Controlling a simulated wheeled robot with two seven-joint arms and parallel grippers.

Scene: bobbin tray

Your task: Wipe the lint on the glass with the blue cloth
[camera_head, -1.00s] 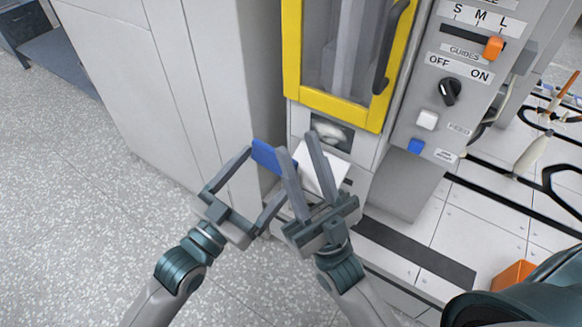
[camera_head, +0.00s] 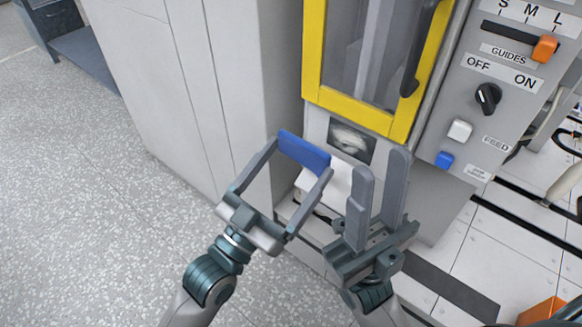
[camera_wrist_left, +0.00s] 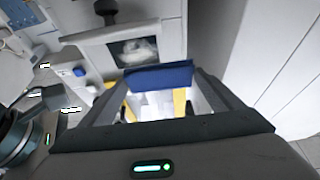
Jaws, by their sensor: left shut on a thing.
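The blue cloth (camera_head: 303,152) is a flat blue pad held between the two fingertips of my left gripper (camera_head: 302,157), which is shut on it. It also shows in the left wrist view (camera_wrist_left: 158,76), spanning both fingers. The small dark glass (camera_head: 373,153) sits in the grey machine front under the yellow-framed door, with a whitish patch of lint (camera_head: 349,138) on it. The glass and lint (camera_wrist_left: 137,50) show above the cloth in the wrist view. The cloth is left of and apart from the glass. My right gripper (camera_head: 380,170) is open and empty, in front of the machine below the glass.
The yellow-framed door (camera_head: 350,108) with a dark handle is above the glass. A control panel (camera_head: 470,100) with a black knob and buttons stands to the right. A white sloping plate (camera_head: 341,177) lies below the glass. A grey cabinet (camera_head: 215,90) stands left; floor is clear there.

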